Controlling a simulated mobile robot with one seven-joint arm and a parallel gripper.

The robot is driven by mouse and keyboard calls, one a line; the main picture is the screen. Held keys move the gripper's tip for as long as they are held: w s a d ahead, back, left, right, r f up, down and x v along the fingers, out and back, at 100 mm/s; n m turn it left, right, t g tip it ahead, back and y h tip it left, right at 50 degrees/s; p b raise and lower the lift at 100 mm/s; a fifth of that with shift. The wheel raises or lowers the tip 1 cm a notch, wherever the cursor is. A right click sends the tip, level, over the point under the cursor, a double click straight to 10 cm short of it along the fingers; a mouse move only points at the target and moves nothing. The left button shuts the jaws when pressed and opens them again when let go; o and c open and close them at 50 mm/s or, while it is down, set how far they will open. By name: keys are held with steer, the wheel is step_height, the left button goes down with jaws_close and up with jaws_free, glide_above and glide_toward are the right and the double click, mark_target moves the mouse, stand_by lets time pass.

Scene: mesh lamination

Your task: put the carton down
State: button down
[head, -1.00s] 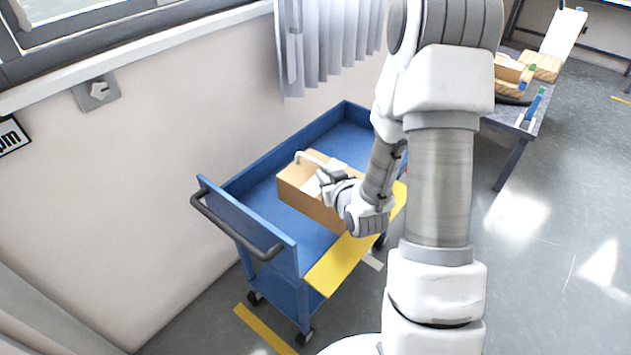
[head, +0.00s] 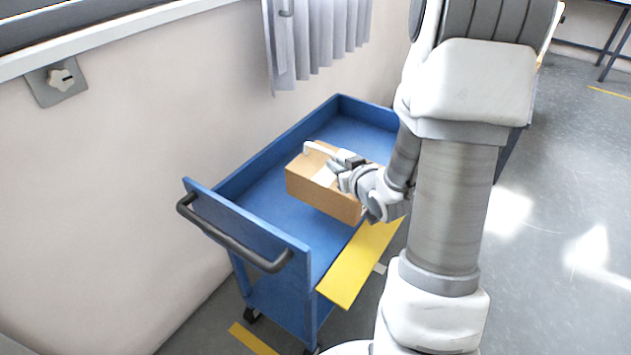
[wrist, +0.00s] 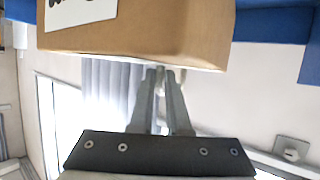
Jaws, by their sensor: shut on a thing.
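A brown carton (head: 322,198) with a white label and a pale handle (head: 318,148) on top is in the head view, over the top tray of a blue trolley (head: 262,208). My gripper (head: 338,160) is shut on the carton at its handle, reaching in from the right. In the wrist view the carton (wrist: 190,30) fills the top of the picture, and my gripper's fingertips (wrist: 160,78) meet at the handle just beside it. I cannot tell whether the carton's underside touches the tray.
A yellow flap (head: 362,265) lies along the trolley's near right side. A black push handle (head: 235,238) is at its left end. A wall and a grey curtain (head: 318,45) stand behind. The tray is bare around the carton.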

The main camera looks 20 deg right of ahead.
mark_target(314, 166)
steer(key=w+a+f, duration=0.1)
steer(key=w, duration=0.1)
steer(key=w+a+f+b, duration=0.1)
steer(key=w, duration=0.1)
steer(key=w+a+f, duration=0.1)
steer(key=w+f, duration=0.1)
steer(key=shift+a, duration=0.2)
steer(key=shift+w+f+b, duration=0.1)
steer(key=shift+f+b, duration=0.75)
steer(key=shift+f, duration=1.15)
steer(key=shift+f, duration=0.2)
steer(key=c, duration=0.9)
jaws_free()
